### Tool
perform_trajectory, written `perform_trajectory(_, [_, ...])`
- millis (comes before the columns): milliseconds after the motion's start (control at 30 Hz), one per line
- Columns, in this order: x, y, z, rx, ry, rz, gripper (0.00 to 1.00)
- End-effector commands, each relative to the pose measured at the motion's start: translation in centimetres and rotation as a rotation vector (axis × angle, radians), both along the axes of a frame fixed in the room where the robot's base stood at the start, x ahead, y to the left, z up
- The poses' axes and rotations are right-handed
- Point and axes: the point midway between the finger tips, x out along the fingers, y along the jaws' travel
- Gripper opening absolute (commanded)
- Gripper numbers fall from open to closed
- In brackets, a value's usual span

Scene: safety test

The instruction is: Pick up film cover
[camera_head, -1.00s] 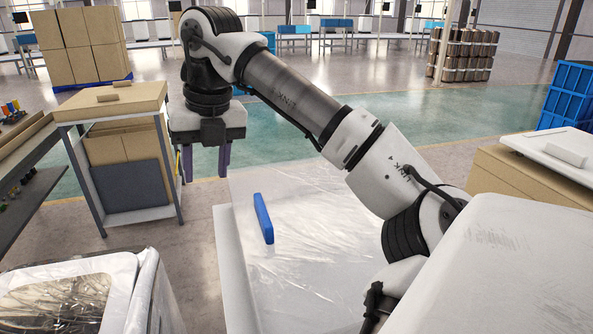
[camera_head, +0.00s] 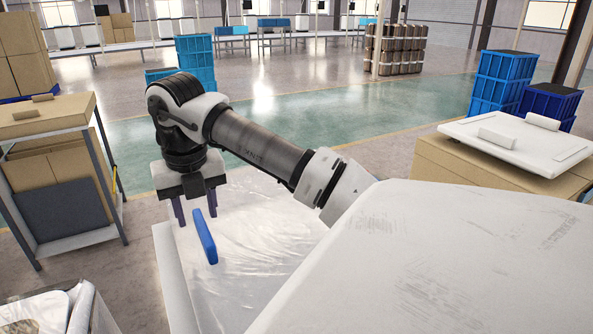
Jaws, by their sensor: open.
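The film cover (camera_head: 270,240) is a wrinkled, see-through sheet spread flat over a low white-sided crate or bed. The right part of the film is hidden behind my own white body.
A metal rack with cardboard boxes (camera_head: 70,190) stands at the left. A white wrapped bin (camera_head: 50,312) is at the lower left. Cardboard boxes with a white lid (camera_head: 520,140) stand at the right, with blue crates (camera_head: 505,80) behind. The green floor lane beyond is clear.

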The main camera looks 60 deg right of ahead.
Motion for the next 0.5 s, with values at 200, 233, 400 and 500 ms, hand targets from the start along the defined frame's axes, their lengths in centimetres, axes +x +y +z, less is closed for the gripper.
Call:
perform_trajectory(200, [-0.6, -0.3, -2.8, 0.004, 0.001, 0.001, 0.42])
perform_trajectory(233, [-0.4, -0.3, -3.3, 0.003, 0.0, 0.001, 0.42])
perform_trajectory(400, [-0.2, -0.4, -4.8, 0.001, 0.0, 0.001, 0.42])
perform_trajectory(500, [-0.2, -0.4, -4.9, 0.0, -0.001, 0.001, 0.42])
